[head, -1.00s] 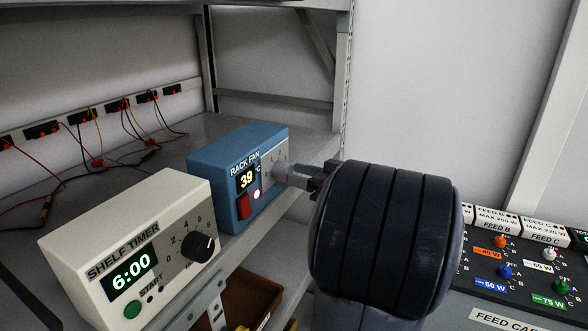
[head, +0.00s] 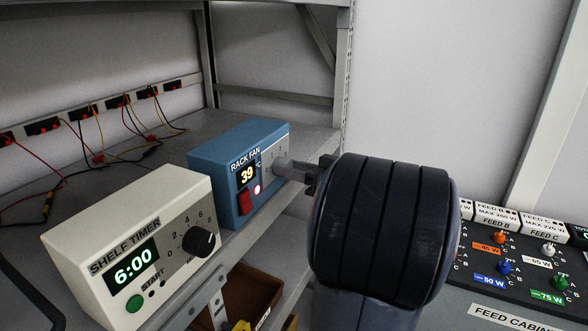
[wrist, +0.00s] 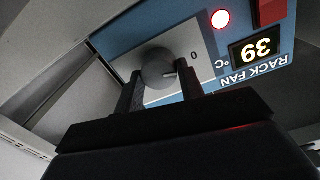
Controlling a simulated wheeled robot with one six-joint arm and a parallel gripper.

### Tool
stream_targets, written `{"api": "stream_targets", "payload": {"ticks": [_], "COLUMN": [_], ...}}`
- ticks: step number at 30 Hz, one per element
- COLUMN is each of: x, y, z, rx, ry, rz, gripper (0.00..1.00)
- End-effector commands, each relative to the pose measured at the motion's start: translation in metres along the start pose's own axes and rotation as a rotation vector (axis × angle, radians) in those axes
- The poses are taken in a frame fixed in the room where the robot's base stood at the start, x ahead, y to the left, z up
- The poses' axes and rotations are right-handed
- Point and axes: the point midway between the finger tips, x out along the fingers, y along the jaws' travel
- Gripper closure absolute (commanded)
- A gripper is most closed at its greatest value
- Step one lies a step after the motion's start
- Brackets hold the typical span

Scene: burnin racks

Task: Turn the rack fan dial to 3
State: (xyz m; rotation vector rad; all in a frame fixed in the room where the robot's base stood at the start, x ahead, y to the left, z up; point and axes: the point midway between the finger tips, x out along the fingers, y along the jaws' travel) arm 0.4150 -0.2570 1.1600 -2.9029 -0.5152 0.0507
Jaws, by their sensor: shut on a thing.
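The rack fan (head: 225,165) is a blue box on the shelf, with a lit display reading 39 °C, a red switch (head: 245,202) and a glowing red lamp (head: 257,189). Its round grey dial (wrist: 156,69) shows upside down in the wrist view, on a grey plate where a 0 is legible. My gripper (wrist: 160,80) has its two dark fingers on either side of the dial, shut on it. In the head view my gripper (head: 301,172) reaches the fan's face from the right. The dial's other numbers are too small or hidden, so its setting cannot be read.
A cream shelf timer (head: 130,240) reading 6:00 with a black knob (head: 199,242) stands front left of the fan. Wired sockets (head: 85,113) line the back of the shelf. A feed cabinet panel (head: 520,265) with coloured knobs is at the right. A brown bin (head: 248,290) sits below.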

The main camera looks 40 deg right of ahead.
Motion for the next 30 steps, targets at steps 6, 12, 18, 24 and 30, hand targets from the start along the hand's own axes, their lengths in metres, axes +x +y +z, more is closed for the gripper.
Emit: {"api": "stream_targets", "payload": {"ticks": [6,12,18,24,30], "x": [-0.0001,-0.0002,-0.0002,-0.0002,-0.0002], "y": [0.0002,0.0003,0.0009,0.0013,0.0017], "z": [0.0003,0.0013,0.0018,0.0009,-0.0001], "rx": [0.015,0.092,0.241,0.43,0.621], "ry": [-0.001,-0.004,-0.011,-0.017,-0.025], "rz": [0.001,0.002,0.003,0.004,0.006], "gripper": [0.86,0.86,0.86,0.86,0.86]}}
